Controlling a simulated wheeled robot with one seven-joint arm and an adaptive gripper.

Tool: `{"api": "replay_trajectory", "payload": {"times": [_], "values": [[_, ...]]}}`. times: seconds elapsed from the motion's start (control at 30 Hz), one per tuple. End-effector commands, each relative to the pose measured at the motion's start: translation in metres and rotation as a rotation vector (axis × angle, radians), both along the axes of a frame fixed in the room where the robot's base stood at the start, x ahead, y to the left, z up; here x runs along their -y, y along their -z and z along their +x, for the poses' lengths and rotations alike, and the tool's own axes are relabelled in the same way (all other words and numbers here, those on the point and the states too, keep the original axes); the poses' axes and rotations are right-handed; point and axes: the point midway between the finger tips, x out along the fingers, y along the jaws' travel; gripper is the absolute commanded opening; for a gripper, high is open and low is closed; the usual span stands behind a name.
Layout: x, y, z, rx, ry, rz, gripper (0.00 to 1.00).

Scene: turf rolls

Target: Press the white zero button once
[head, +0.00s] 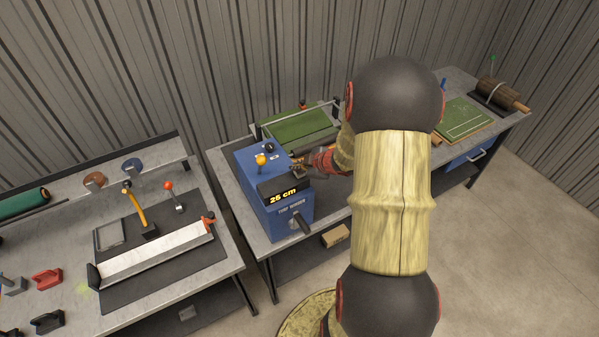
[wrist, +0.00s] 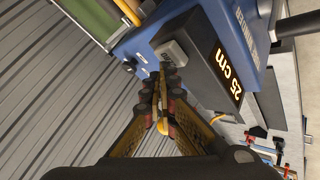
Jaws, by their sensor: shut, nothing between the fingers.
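The blue turf winder (head: 262,195) stands on the grey bench, its display (head: 284,190) reading 25 cm. In the wrist view the same display (wrist: 229,70) is at the right, with a small light grey-white block (wrist: 173,53) beside it that looks like the zero button housing. My gripper (head: 297,167) is shut and empty, reaching over the top of the machine from the right. In the wrist view my fingertips (wrist: 161,76) are just below the block; I cannot tell whether they touch it. In the head view my gripper hides the block.
A green turf strip (head: 300,128) lies behind. A second bench (head: 215,262) with tools stands at left.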

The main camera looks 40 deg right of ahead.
Motion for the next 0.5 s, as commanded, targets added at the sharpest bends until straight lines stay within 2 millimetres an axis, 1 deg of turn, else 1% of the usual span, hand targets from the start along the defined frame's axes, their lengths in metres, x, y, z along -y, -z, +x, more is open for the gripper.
{"api": "replay_trajectory", "payload": {"times": [0.5], "values": [[-0.0001, 0.0064, 0.0, -0.001, -0.001, 0.001, 0.0]]}}
